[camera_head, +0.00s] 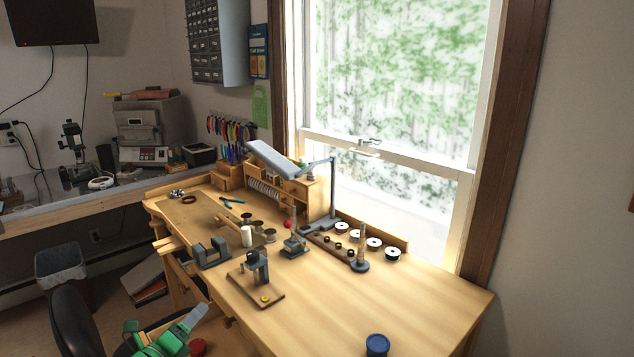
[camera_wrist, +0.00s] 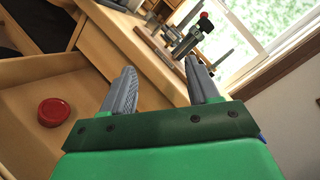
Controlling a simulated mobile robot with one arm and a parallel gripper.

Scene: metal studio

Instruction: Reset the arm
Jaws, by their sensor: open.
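My gripper (camera_wrist: 158,85) shows large in the wrist view, with its two grey ribbed fingers spread apart and nothing between them. In the head view my gripper (camera_head: 190,324) is at the bottom left, its green body low in front of the workbench (camera_head: 420,303). It is apart from the bench top. An open drawer (camera_wrist: 40,90) lies beneath and to the left of the fingers in the wrist view. A red round lid or jar (camera_wrist: 54,111) lies in the drawer; it also shows in the head view (camera_head: 197,347), right beside my gripper.
A blue round container (camera_head: 377,345) stands near the bench's front edge. A small press on a wooden base (camera_head: 256,280), a vise (camera_head: 212,252) and several spools stand farther back. The bench's right part is mostly clear. A black chair (camera_head: 75,315) stands at lower left.

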